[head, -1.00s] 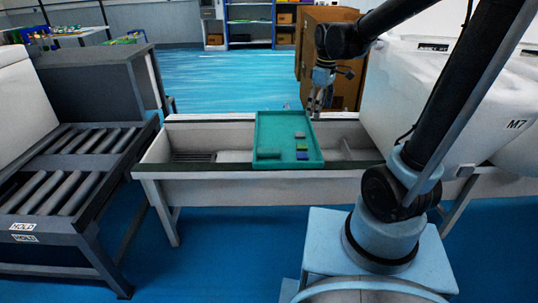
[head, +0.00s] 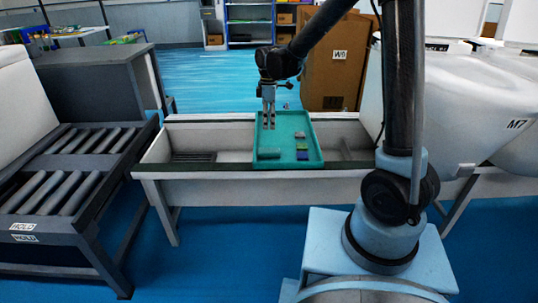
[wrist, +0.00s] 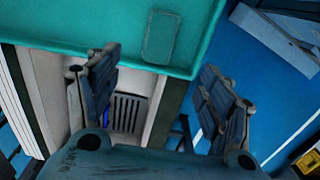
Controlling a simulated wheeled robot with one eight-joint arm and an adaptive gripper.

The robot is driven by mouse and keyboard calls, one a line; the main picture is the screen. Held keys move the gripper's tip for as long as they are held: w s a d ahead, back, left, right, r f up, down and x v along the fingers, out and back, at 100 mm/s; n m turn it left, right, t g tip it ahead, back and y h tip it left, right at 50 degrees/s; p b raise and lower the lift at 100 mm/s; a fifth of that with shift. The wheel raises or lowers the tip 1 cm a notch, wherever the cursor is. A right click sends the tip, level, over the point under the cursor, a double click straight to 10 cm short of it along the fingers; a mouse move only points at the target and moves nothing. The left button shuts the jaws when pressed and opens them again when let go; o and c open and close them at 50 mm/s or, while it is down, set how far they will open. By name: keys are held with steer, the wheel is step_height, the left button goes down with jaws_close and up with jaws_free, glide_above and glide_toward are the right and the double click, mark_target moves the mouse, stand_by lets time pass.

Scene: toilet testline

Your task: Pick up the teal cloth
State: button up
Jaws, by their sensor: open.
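The teal cloth (head: 269,154) looks like a flat, darker teal rectangle lying in the front left part of the teal tray (head: 287,124). It also shows in the wrist view (wrist: 161,37) near the top, inside the tray's edge. My gripper (head: 269,124) hangs pointing down above the left part of the tray, behind the cloth in the head view. In the wrist view, its fingers (wrist: 160,78) are spread apart with nothing between them. The cloth is apart from the fingers and fully visible.
Small grey pieces (head: 300,135) and a blue block (head: 302,155) lie along the tray's right side. The tray rests across a white trough (head: 215,141) with a grate (head: 193,157) at its left. A roller conveyor (head: 60,185) stands left; a white toilet (head: 455,100) stands right.

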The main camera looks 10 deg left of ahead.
mark_target(269, 150)
step_height(269, 150, down, 15)
steer(key=shift+r, duration=0.15)
stand_by(0.7)
steer(key=c, duration=1)
